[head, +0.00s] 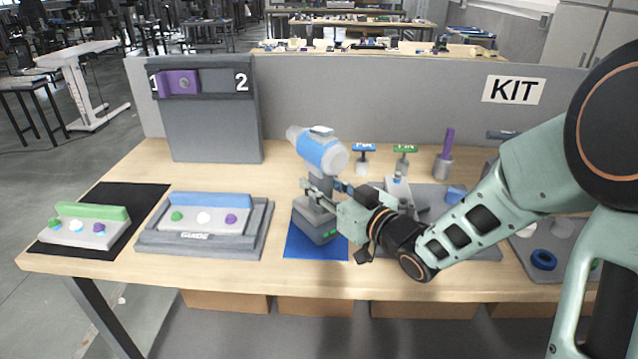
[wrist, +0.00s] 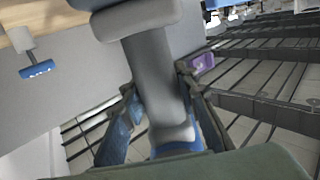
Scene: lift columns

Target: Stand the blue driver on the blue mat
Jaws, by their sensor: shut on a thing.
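The blue driver (head: 322,150) has a blue and grey body, a grey handle and a wide grey base (head: 314,222). It is upright on or just above the blue mat (head: 300,247); the exact contact cannot be told. My gripper (head: 322,190) is shut on the driver's grey handle, with the arm coming from the right. In the wrist view the grey handle (wrist: 158,85) runs between my two fingers, one on each side. The middle of the mat is hidden under the driver's base.
A grey guide block (head: 205,240) with a blue-backed board stands left of the mat. A grey tray (head: 470,250) lies to the right. Blue and green T-handled tools (head: 364,150) and a purple-handled tool (head: 448,145) stand behind. A grey panel (head: 215,130) holds a purple piece in slot 1.

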